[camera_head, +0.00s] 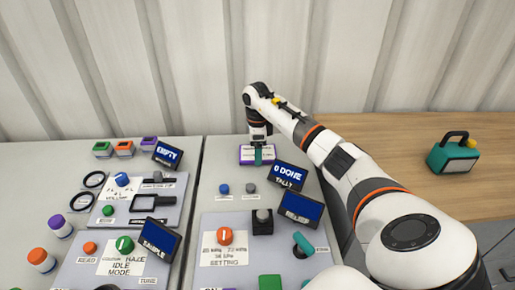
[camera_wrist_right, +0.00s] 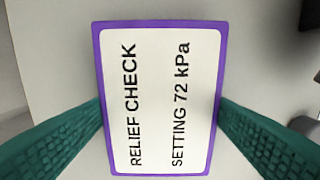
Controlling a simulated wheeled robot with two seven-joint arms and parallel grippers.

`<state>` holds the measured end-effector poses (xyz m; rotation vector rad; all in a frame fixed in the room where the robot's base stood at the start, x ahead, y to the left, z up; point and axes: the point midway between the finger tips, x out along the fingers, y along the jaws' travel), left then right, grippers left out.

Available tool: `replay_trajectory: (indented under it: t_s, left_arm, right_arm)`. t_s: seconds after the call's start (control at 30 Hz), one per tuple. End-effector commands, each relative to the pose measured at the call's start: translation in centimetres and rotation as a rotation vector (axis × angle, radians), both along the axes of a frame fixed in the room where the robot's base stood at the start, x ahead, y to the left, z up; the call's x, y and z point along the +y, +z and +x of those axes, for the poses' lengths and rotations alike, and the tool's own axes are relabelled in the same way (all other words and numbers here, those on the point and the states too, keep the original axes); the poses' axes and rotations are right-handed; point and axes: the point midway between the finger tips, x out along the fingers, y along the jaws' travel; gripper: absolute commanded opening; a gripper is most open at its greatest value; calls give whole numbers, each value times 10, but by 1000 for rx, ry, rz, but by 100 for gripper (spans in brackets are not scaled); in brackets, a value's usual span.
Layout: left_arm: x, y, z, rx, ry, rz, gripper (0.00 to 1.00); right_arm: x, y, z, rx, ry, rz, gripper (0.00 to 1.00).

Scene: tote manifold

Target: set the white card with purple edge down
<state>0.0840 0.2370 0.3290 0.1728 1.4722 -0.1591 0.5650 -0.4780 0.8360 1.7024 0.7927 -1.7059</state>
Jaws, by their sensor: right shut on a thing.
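The white card with purple edge (camera_head: 246,154) is at the back of the right-hand grey panel in the head view. In the right wrist view the card (camera_wrist_right: 160,65) fills the middle and reads "RELIEF CHECK SETTING 72 kPa". My right gripper (camera_head: 258,156) is shut on it, pointing down, with a green finger (camera_wrist_right: 50,140) at each side edge of the card. I cannot tell whether the card touches the panel below. My left gripper is not in view.
Dark screens reading "0 DONE" (camera_head: 288,175) and "RELIEF" (camera_head: 299,206) stand right of and in front of the card. Small blue (camera_head: 224,189) and grey knobs are in front. A teal lantern-like box (camera_head: 452,158) sits on the wooden top. The corrugated wall is behind.

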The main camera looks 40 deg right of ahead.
Motion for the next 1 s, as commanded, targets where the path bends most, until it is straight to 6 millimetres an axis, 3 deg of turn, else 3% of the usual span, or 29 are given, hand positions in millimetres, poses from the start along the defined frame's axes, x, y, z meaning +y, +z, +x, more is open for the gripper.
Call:
replay_trajectory:
  t_s: [0.33, 0.37, 0.5, 0.8, 1.0]
  left_arm:
    - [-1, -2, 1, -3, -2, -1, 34]
    - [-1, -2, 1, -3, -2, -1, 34]
    - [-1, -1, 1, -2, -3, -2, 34]
    - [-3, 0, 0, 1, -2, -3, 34]
    - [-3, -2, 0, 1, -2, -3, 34]
  right_arm:
    - [0, -5, 0, -2, 0, -1, 54]
    - [0, -5, 0, -2, 0, -1, 78]
    - [0, -4, 0, -2, 1, -1, 98]
    - [0, -1, 0, -2, 1, -1, 98]
    - [-1, 24, 1, -5, 2, -3, 98]
